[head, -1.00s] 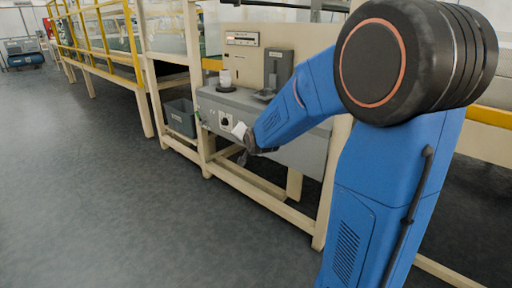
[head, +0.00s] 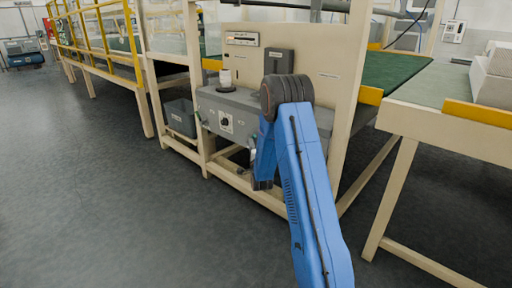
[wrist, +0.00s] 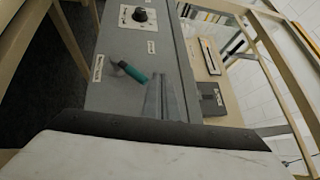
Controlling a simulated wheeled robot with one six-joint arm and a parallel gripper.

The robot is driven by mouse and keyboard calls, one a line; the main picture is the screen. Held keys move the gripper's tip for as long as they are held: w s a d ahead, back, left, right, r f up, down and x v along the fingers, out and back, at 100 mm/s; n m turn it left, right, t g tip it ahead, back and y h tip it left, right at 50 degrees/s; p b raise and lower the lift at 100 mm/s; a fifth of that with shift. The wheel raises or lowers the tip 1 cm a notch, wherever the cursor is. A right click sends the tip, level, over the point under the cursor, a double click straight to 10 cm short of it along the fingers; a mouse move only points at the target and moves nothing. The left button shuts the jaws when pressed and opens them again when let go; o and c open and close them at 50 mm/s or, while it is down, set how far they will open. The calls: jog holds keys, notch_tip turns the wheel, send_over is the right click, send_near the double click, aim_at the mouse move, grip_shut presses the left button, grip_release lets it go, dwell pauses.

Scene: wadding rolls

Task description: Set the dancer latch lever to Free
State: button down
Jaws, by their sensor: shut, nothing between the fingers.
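The latch lever (wrist: 134,73) has a teal grip on a dark pivot and sticks out from the grey cabinet face in the wrist view. It lies slanted, its grip end toward the lower right. White labels sit on either side of it, one on the left (wrist: 98,68) and one above right (wrist: 151,47); their words are too small to read. My gripper (wrist: 164,98) is shut and empty, its fingers just right of and below the grip; I cannot tell whether they touch it. In the head view my arm hides the lever area.
A black knob on a white plate (head: 226,121) is on the grey cabinet (head: 209,98), left of my arm. A white spool (head: 225,79) stands on top. Cream frame legs and a low rail (head: 243,186) surround the cabinet. Open floor (head: 90,180) lies to the left.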

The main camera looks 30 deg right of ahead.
jog(key=s+d+f+m+t+h, duration=0.1)
jog(key=s+d+f+m, duration=0.1)
jog(key=f, duration=0.4)
jog(key=s+d+f+m+t+h, duration=0.2)
jog(key=d+f+m, duration=0.1)
jog(key=f, duration=0.4)
jog(key=shift+f+m, duration=0.3)
jog(key=a+r+x, duration=0.1)
jog(key=a+x, duration=0.1)
jog(key=x, duration=1)
jog(key=shift+w+a+r, duration=0.2)
jog(key=shift+w+r, duration=0.15)
jog(key=shift+r, duration=0.1)
jog(key=shift+r, duration=0.1)
